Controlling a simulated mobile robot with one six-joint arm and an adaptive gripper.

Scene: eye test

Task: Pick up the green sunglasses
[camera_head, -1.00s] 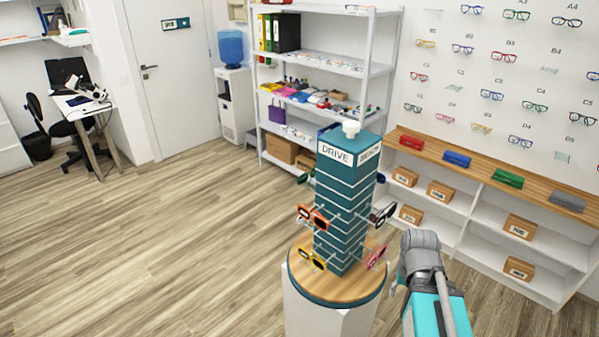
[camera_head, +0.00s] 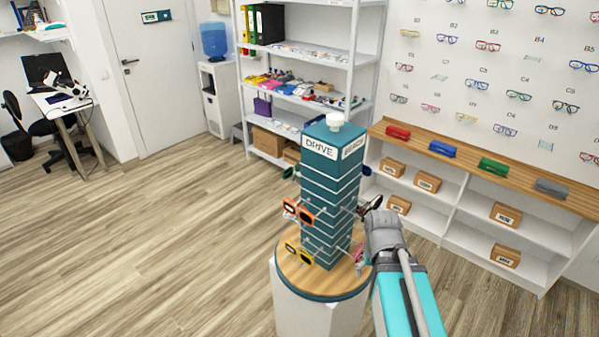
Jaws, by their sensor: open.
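Dark green sunglasses (camera_head: 290,172) hang high on the far left side of a teal display tower (camera_head: 331,190). They are small in the head view and partly hidden by the tower. Orange sunglasses (camera_head: 298,211) and yellow sunglasses (camera_head: 298,254) hang lower on the left face. Dark sunglasses with a pale part (camera_head: 370,207) hang on the right face, close to my wrist in the picture. Pink sunglasses (camera_head: 359,257) hang low on the right, partly behind my arm. My arm comes in from the bottom right. My gripper's fingers are hidden behind my wrist.
The tower stands on a round wooden top (camera_head: 322,289) over a white pedestal (camera_head: 307,318). A white shelf unit (camera_head: 352,60) stands behind it. A low wooden-topped counter (camera_head: 470,168) with coloured cases runs along the right wall. The floor (camera_head: 130,250) at left is clear.

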